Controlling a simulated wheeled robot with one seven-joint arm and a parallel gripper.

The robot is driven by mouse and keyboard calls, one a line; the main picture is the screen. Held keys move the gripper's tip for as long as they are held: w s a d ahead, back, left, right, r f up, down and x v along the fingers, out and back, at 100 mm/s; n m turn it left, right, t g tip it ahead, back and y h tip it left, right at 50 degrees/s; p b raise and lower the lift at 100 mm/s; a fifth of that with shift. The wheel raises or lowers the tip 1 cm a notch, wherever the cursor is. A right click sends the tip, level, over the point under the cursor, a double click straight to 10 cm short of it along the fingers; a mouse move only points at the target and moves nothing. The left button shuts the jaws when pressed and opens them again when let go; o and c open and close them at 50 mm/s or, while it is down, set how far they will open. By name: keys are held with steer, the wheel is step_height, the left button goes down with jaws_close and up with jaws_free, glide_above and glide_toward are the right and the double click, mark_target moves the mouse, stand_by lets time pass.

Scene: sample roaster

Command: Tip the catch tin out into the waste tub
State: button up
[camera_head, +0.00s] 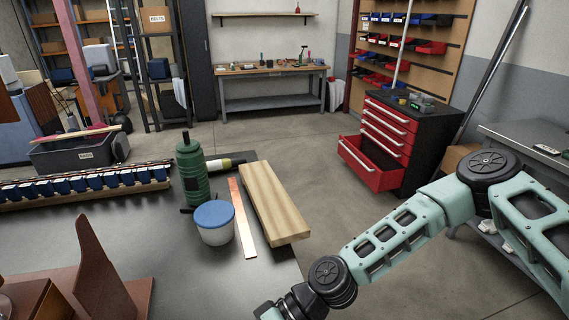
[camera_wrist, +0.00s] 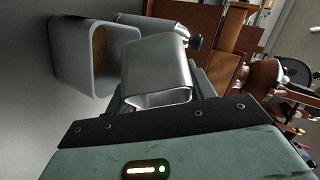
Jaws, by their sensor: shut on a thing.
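A silvery metal tin (camera_wrist: 155,68), which I take to be the catch tin, sits between the jaws of my gripper (camera_wrist: 163,92) in the wrist view. The jaws are shut on it. Its rounded rim shows at its lower edge, but its inside and contents are hidden. A grey open container (camera_wrist: 65,60) with rounded corners and something brown inside lies just beyond it to the left; it may be the waste tub. I cannot tell whether they touch. In the head view my gripper and the tin are out of frame below the bottom edge.
Brown machinery (camera_wrist: 265,80) stands right in the wrist view. A red drawer (camera_head: 370,165) hangs open.

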steer(key=shift+s+f+n+t+h+p, duration=0.1)
steer(key=shift+n+t+h+p, duration=0.2)
steer(key=shift+t+h+p, duration=0.35)
steer(key=shift+r+p, duration=0.4)
steer(key=shift+r, duration=0.15)
steer(key=shift+s+t+p, duration=0.1)
steer(key=shift+t+p, duration=0.25)
steer(key=shift+p, duration=0.05)
steer(key=shift+a+f+n+t+h+p, duration=0.1)
steer(key=shift+f+n+t+h+p, duration=0.2)
steer(key=shift+n+t+h+p, duration=0.25)
steer(key=shift+f+t, duration=0.2)
steer(key=shift+t, duration=0.05)
steer(key=shift+r+p, duration=0.35)
steer(key=shift+r, duration=0.15)
